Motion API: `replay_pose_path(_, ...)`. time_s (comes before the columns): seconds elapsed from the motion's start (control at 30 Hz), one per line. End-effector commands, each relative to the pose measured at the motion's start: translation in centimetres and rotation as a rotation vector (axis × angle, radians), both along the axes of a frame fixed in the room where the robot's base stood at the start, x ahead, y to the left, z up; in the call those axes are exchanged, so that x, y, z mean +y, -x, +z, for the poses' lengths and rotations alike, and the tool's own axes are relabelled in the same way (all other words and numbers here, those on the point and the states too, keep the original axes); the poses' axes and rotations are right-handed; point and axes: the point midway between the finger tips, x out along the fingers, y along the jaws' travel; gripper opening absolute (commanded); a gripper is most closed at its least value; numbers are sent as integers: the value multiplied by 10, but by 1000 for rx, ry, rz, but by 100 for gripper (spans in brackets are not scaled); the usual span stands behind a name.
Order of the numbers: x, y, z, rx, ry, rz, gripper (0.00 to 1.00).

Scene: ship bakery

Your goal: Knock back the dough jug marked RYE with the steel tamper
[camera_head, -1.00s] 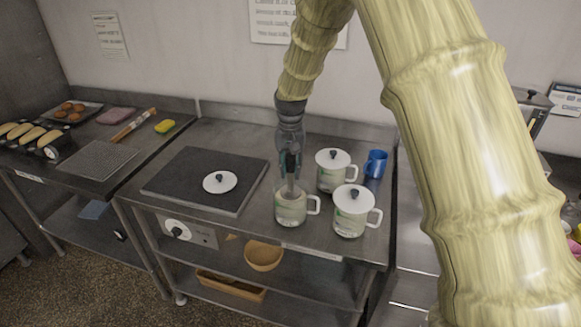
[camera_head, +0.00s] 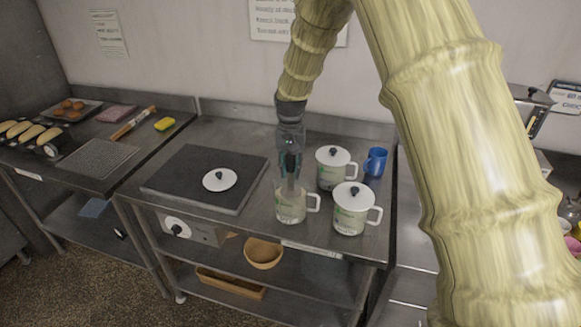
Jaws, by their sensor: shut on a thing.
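My gripper (camera_head: 290,165) points down above this jug, shut on the steel tamper (camera_head: 290,186). The tamper's lower end is at or inside the jug's mouth; how deep it reaches I cannot tell. Two more jugs with white lids and dark knobs stand close by, one behind right (camera_head: 334,178) and one at right (camera_head: 352,220). Their labels cannot be read either. A loose white lid (camera_head: 219,180) lies on the dark slab.
The dark slab (camera_head: 180,190) fills the table's left part. A blue mug (camera_head: 375,162) stands at the back right. A side table at left holds a tray of buns (camera_head: 72,108), a yellow sponge (camera_head: 165,124) and a wire rack (camera_head: 95,158). A bowl (camera_head: 263,253) is on the shelf below.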

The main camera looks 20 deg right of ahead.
Motion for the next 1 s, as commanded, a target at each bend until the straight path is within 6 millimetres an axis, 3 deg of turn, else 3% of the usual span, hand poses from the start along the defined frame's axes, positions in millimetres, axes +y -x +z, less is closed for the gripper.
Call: replay_pose_path(1.0,0,0,-18,1,0,0,2)
